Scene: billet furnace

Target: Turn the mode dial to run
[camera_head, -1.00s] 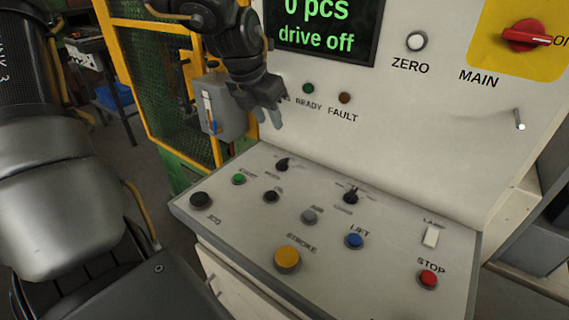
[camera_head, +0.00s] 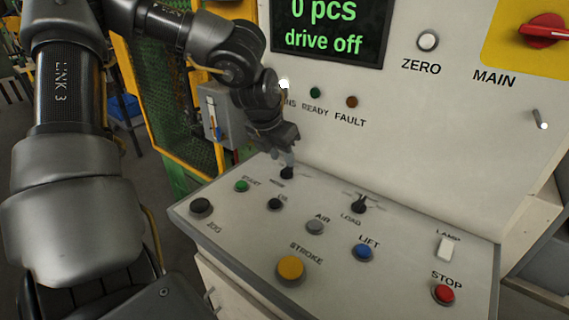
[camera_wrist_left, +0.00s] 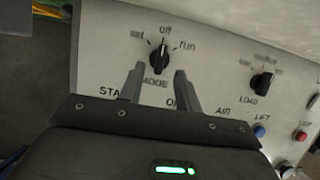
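The mode dial (camera_wrist_left: 159,58) is a black knob marked set, off and run, with MODE printed below it. In the left wrist view its pointer stands upright, near off. In the head view the dial (camera_head: 287,173) sits at the back left of the sloping panel, partly hidden by my left gripper. My left gripper (camera_head: 288,158) is over the dial. In the left wrist view the left gripper (camera_wrist_left: 158,80) has its fingers apart and empty, with the dial just beyond the gap between the tips. I cannot tell whether they touch it. My right gripper is not in view.
The load dial (camera_head: 359,204) is to the right of the mode dial. Start (camera_head: 241,186), stroke (camera_head: 290,267), lift (camera_head: 362,252) and stop (camera_head: 443,294) buttons are on the same panel (camera_head: 400,275). The screen (camera_head: 325,28) reads "0 pcs, drive off". The upright wall rises behind.

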